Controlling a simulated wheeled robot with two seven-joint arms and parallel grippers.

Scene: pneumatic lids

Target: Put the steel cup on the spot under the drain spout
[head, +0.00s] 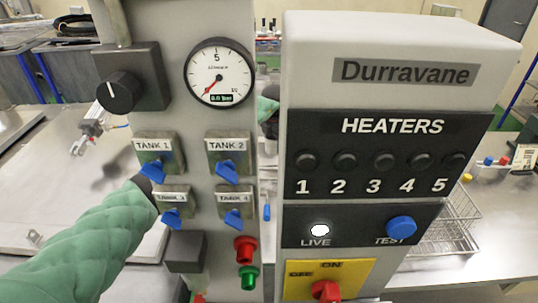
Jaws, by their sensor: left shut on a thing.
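My left arm in its green sleeve comes in from the lower left. Its dark wrist end and left gripper (149,186) are at the left edge of the tank panel, beside the TANK 1 and TANK 3 plates. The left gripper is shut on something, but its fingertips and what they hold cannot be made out. I see no steel cup, no drain spout and no spot under it. A bit of green sleeve with a dark end shows in the gap between the two panels; my right gripper cannot be made out there.
The tank panel (209,120) with a gauge (219,73), black knob (120,92) and several blue levers stands close ahead. The heater panel (385,100) blocks the right. Steel worktops (60,190) lie behind, with a wire basket (450,230) at right.

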